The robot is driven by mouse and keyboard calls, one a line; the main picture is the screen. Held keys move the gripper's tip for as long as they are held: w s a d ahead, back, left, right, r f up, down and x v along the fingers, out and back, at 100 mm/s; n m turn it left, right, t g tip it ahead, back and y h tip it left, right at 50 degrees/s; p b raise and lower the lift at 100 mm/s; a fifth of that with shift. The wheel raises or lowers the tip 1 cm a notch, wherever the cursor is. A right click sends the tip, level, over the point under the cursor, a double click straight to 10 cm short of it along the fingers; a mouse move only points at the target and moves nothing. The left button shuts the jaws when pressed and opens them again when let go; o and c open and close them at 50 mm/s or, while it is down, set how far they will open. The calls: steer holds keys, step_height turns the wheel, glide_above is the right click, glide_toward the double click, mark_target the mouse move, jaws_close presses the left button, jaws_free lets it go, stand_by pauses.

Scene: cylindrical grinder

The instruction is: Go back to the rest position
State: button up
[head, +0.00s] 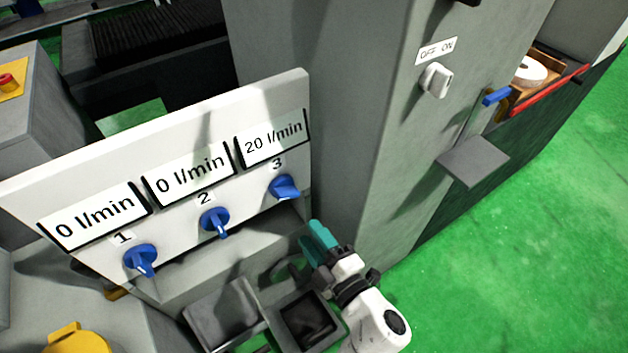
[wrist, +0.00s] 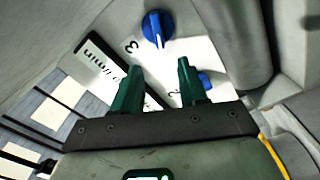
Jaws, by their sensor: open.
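My gripper (head: 322,243) has teal fingers and is in front of the white valve panel, below and right of knob 3. In the wrist view its two green fingers (wrist: 156,85) are apart with nothing between them. Blue knob 3 (head: 284,187) sits under a display reading 20 l/min and is turned differently from the other two. Knob 3 also shows in the wrist view (wrist: 157,29), beyond the fingertips and apart from them. Blue knob 2 (head: 214,222) and blue knob 1 (head: 140,260) sit under displays reading 0 l/min.
A grey cabinet with an OFF/ON switch (head: 436,80) stands right of the panel (head: 300,85). A small grey shelf (head: 474,161) juts out from its side. Open trays (head: 309,322) lie below my gripper. Green floor (head: 510,260) at the right is clear.

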steer(key=s+d+f+m+g+h, duration=0.1)
steer(key=d+f+m+g+h, duration=0.1)
steer(key=d+m+h, duration=0.75)
steer(key=s+d+f+m+g+h, duration=0.1)
steer(key=s+d+f+m+h, duration=0.2)
steer(key=d, duration=1.1)
steer(key=s+d+f+m+g+y, duration=0.1)
steer(key=s+g, duration=0.4)
steer(key=s, duration=0.5)
steer(key=s+d+f+m+g+y, duration=0.1)
steer(key=s+d+f+m+g, duration=0.1)
steer(key=s+m+g, duration=0.4)
steer(key=s+d, duration=0.1)
steer(key=s, duration=0.3)
steer(key=shift+s+d, duration=0.15)
steer(key=shift+s, duration=0.2)
steer(key=shift+w+f+m, duration=0.1)
steer(key=shift+m, duration=0.15)
